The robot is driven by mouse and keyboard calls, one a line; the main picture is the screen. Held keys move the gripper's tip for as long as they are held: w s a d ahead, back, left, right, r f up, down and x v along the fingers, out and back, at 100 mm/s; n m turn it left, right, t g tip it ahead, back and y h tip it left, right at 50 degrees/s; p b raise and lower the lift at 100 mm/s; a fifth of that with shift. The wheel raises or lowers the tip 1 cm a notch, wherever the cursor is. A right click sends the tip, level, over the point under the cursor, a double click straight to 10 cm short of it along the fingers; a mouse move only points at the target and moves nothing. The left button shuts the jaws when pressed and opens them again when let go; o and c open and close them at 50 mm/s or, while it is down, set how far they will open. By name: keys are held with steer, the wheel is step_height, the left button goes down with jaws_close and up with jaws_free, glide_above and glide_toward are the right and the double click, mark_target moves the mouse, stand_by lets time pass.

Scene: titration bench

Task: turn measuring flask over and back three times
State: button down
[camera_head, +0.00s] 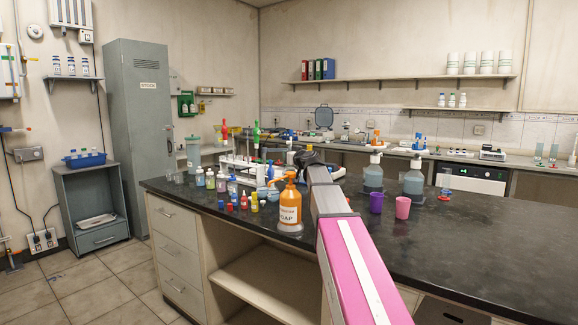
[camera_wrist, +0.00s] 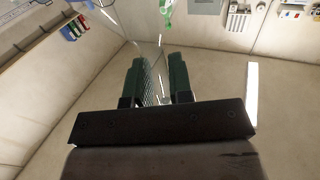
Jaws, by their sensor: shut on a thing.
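In the wrist view my gripper (camera_wrist: 157,65) has two dark green fingers close together. They are shut on the measuring flask (camera_wrist: 143,28), which is clear glass and hard to see. Only faint edges show, running from between the fingers and widening towards the top of the picture. Its fill and exact tilt cannot be told. In the head view my gripper (camera_head: 303,158) is a dark shape at the end of my arm, above the black bench. I cannot make out the flask there against the cluttered background.
On the black bench (camera_head: 465,235) an orange soap bottle (camera_head: 289,212) stands left of my arm. Several small bottles and a test tube rack (camera_head: 240,168) stand farther left. Two pump bottles, a purple cup (camera_head: 376,203) and a pink cup (camera_head: 402,208) stand right. The bench's right front is clear.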

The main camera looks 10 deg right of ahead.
step_height(320, 180, up, 6)
steer(key=shift+r, duration=0.15)
steer(key=shift+r+m, duration=0.25)
steer(key=shift+m, duration=0.05)
steer(key=m, duration=0.3)
steer(key=shift+m, duration=0.4)
steer(key=m, duration=0.7)
steer(key=shift+m, duration=0.3)
steer(key=m, duration=0.4)
steer(key=shift+m, duration=0.3)
steer(key=m, duration=0.7)
steer(key=shift+m, duration=0.3)
steer(key=m, duration=0.8)
steer(key=shift+m, duration=0.3)
